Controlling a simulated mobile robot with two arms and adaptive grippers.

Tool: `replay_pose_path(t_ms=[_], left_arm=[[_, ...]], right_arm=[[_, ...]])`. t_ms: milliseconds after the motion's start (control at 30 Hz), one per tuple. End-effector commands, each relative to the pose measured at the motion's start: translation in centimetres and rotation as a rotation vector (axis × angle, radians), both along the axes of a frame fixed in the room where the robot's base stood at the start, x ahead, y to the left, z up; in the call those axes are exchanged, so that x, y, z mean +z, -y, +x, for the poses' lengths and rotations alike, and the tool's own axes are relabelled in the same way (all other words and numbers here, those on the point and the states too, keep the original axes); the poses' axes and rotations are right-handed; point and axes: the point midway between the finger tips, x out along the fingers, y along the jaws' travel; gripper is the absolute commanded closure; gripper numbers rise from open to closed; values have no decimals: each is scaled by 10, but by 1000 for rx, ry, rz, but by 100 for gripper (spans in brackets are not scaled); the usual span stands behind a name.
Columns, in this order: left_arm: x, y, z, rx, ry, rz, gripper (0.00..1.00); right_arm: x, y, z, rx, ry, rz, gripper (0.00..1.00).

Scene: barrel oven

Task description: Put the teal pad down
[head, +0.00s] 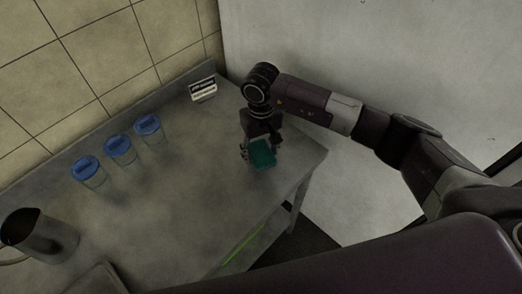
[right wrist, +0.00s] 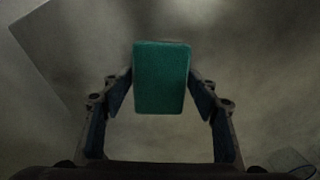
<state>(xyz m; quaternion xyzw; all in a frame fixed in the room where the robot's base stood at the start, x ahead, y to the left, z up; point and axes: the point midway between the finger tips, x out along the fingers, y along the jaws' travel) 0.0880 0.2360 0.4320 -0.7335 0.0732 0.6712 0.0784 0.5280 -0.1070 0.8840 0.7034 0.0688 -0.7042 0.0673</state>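The teal pad (head: 262,154) is a small rectangular block near the right end of the grey metal table. My right gripper (head: 260,147) points down at it from above, with its fingers on either side. In the right wrist view, the teal pad (right wrist: 161,78) sits between the two fingertips (right wrist: 161,80), which meet its left and right sides, so the gripper looks shut on it. Whether the pad's underside touches the table cannot be told. My left gripper is not in view.
The metal table (head: 185,190) is bare around the pad; its right edge is close. Several blue-lidded jars (head: 120,151) stand in a row by the tiled wall. A small sign (head: 203,89) stands at the back. A metal pitcher (head: 45,238) is at the left.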

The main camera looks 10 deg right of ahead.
Motion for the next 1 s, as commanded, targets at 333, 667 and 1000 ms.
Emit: replay_pose_path(t_ms=[333, 667, 1000], left_arm=[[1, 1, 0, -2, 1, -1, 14], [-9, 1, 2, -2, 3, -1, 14], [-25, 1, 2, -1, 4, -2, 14]], right_arm=[[1, 0, 0, -1, 0, 0, 34], [41, 0, 2, 1, 7, 0, 34], [107, 0, 1, -1, 4, 0, 34]])
